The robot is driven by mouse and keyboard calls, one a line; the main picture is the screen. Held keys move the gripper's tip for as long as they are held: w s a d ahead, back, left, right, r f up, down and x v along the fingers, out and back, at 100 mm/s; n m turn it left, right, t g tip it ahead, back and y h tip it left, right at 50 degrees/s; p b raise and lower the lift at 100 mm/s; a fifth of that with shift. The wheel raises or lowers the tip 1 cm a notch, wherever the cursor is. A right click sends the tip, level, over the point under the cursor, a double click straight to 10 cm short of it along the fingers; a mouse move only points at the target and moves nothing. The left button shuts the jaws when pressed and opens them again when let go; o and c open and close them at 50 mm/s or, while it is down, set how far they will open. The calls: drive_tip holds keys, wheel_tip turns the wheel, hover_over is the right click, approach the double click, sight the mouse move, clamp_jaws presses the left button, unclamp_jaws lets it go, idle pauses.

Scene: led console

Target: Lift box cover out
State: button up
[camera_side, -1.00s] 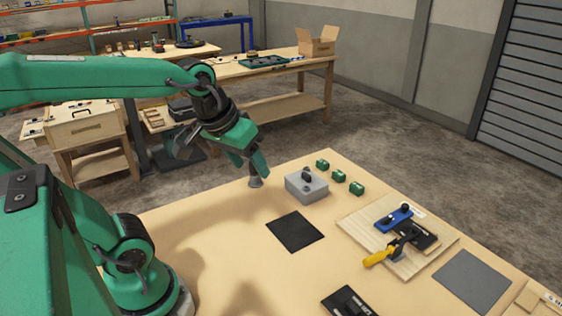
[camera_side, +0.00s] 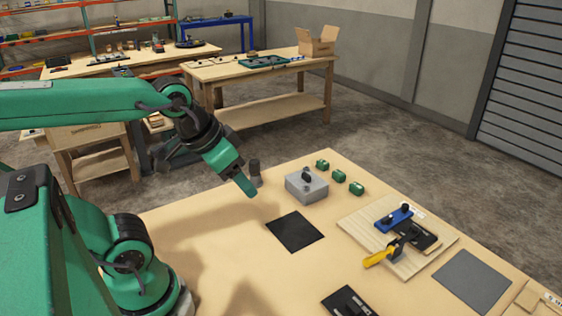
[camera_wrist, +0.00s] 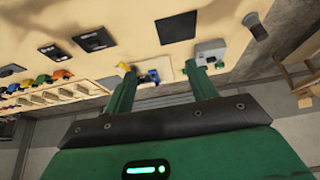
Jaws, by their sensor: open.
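The grey box (camera_side: 305,190) stands on the table with its cover on; a black knob (camera_side: 307,176) rises from the top. My gripper (camera_side: 247,188) is above the table to the left of the box, apart from it and pointing down and to the right. In the side view its fingers overlap, so the gap is hard to see there. In the wrist view the two fingers of my gripper (camera_wrist: 160,68) stand wide apart with nothing between them. The box also shows in the wrist view (camera_wrist: 210,46), just beyond the right finger.
A dark cylindrical post (camera_side: 255,168) stands close behind my fingers. Several green blocks (camera_side: 339,176) line up right of the box. A black mat (camera_side: 295,231) lies in front. A wooden board (camera_side: 420,262) holds a blue part and a yellow-handled clamp. The table's left part is clear.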

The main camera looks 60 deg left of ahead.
drive_tip(key=shift+w+r, duration=0.1)
drive_tip(key=g, duration=0.6)
hover_over(308, 175)
wheel_tip(308, 175, down, 11)
drive_tip(key=shift+f, duration=0.1)
drive_tip(key=shift+a+f, duration=0.1)
drive_tip(key=shift+f, duration=0.2)
drive_tip(key=shift+f, duration=0.1)
drive_tip(key=shift+f, duration=1.2)
